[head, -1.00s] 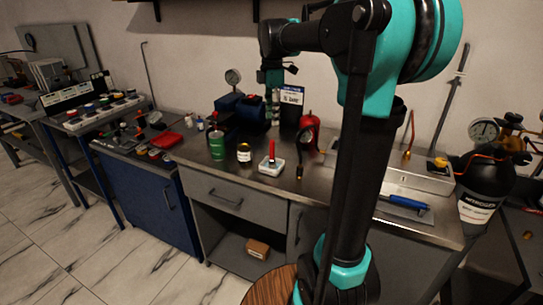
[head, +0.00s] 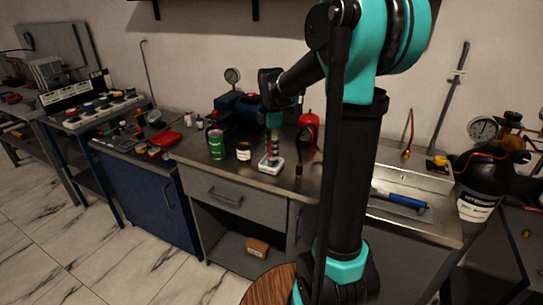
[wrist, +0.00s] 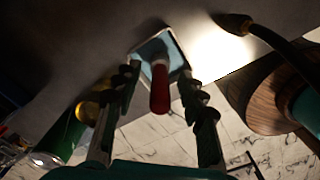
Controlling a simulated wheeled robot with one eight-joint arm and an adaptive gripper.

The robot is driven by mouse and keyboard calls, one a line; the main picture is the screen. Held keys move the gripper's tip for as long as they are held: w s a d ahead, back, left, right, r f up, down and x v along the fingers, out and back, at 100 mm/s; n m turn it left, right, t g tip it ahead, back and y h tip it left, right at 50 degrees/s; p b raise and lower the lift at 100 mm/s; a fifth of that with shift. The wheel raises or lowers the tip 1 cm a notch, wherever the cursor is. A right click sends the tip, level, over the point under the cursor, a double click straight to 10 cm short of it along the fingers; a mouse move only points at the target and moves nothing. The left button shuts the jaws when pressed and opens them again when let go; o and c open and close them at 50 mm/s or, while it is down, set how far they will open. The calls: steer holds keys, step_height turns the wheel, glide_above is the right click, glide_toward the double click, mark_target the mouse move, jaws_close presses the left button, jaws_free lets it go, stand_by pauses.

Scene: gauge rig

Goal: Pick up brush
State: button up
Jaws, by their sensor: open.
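The brush shows in the wrist view as a red upright handle (wrist: 160,92) standing in a small pale square dish (wrist: 174,38). In the head view the dish (head: 271,169) sits on the metal worktop, and my gripper mostly hides the handle. My gripper (head: 272,150) points down just above the dish. In the wrist view its two fingers (wrist: 156,82) are apart, one on each side of the red handle, with gaps visible. The brush's lower end is hidden in the dish.
A green can (head: 216,144) and a dark jar with a pale label (head: 243,151) stand left of the dish. A black hose with a brass end (head: 299,171) lies close on its right. A red bottle (head: 309,124) stands behind.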

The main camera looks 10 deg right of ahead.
steer(key=shift+f, duration=0.35)
steer(key=shift+c, duration=0.3)
jaws_close()
steer(key=shift+r, duration=0.2)
step_height(320, 180, up, 20)
